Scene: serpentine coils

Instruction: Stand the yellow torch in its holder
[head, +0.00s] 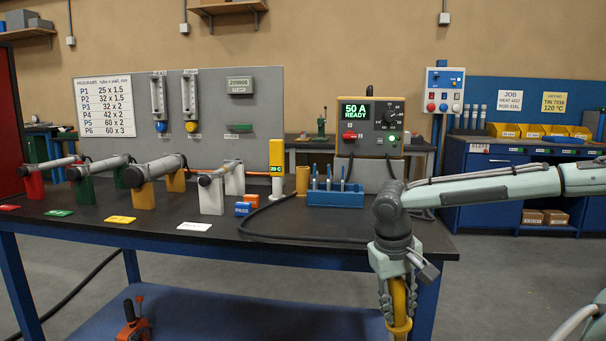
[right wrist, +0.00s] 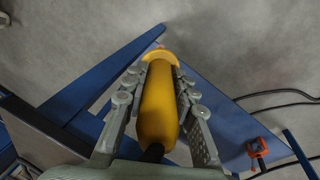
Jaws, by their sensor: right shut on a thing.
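My right gripper (head: 398,305) points down in front of the blue table's right front end. It is shut on the yellow torch (head: 399,293), whose lower end shows a wider yellow ring. In the right wrist view the torch (right wrist: 158,105) lies lengthwise between the two grey fingers, its dark end toward the palm and its wide end away over the grey floor. An ochre, cup-like cylinder (head: 302,180) stands upright on the table left of the blue rack; it looks like the holder, and its inside is not visible. My left gripper is not in view.
A blue rack (head: 335,197) with several thin rods stands behind a dark cable (head: 290,234) on the tabletop. The welding power unit (head: 372,125) is behind it. Tubes on coloured stands (head: 145,195) fill the left. A yellow display post (head: 277,165) stands beside the cylinder.

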